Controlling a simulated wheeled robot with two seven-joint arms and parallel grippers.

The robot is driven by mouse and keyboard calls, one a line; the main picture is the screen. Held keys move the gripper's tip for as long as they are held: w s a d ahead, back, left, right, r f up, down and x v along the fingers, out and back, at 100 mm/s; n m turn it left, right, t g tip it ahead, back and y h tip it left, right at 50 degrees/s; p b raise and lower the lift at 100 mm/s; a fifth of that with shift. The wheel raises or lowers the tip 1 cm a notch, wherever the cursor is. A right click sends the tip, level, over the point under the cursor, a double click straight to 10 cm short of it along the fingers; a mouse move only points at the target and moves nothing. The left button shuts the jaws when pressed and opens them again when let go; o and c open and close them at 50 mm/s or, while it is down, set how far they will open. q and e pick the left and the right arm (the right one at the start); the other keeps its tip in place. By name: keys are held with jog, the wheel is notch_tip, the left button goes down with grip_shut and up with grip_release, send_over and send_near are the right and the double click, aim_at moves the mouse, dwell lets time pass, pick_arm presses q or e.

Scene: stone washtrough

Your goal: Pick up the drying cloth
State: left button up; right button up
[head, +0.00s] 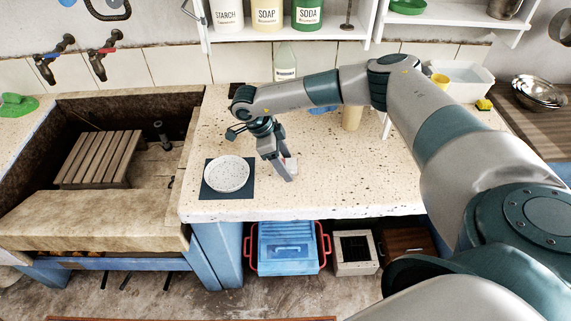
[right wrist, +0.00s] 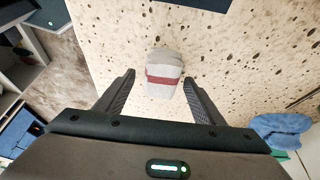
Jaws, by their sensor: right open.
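The drying cloth appears to be a small pale grey folded or rolled bundle with a dark red band. In the right wrist view the cloth (right wrist: 163,73) lies on the speckled stone counter, just ahead of and between the fingertips of my right gripper (right wrist: 158,95). In the head view my right gripper (head: 282,170) points down at the counter, right of the white plate, and largely hides the cloth (head: 291,164). My right gripper is open, with nothing between its fingers. My left gripper is not in view.
A speckled white plate (head: 226,174) sits on a dark blue mat (head: 212,190) left of my right gripper. The stone trough (head: 60,222) is further left. A bottle (head: 285,62) and a white basin (head: 466,78) stand at the back. The counter's front right (head: 370,190) is clear.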

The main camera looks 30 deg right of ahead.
jog(key=shift+d+f, duration=0.15)
jog(key=shift+f, duration=0.15)
jog(key=shift+c, duration=0.5)
jog(key=c, duration=1)
jog(key=shift+r, duration=0.2)
